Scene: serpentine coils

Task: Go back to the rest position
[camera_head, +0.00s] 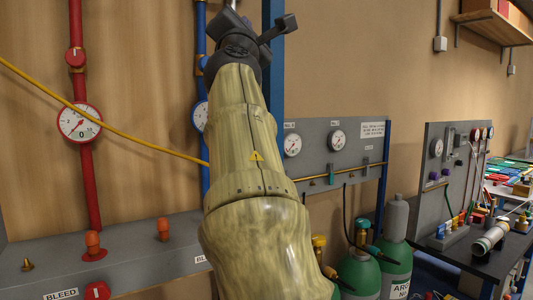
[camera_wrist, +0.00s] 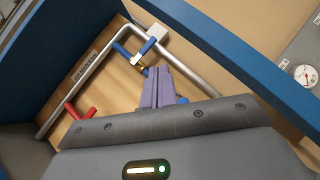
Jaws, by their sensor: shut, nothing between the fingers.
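My gripper shows in the wrist view, its two purple fingers (camera_wrist: 158,88) pressed together with nothing between them. The fingertips cannot be made out there.
A red pipe with a gauge (camera_head: 80,122) and a yellow line (camera_head: 130,135) are at left. A grey bench (camera_head: 130,250) carries orange-capped fittings. At right are a gauge panel (camera_head: 345,160), green cylinders (camera_head: 397,262) and a cluttered workbench. The upper right wall is largely bare below a shelf (camera_head: 493,28).

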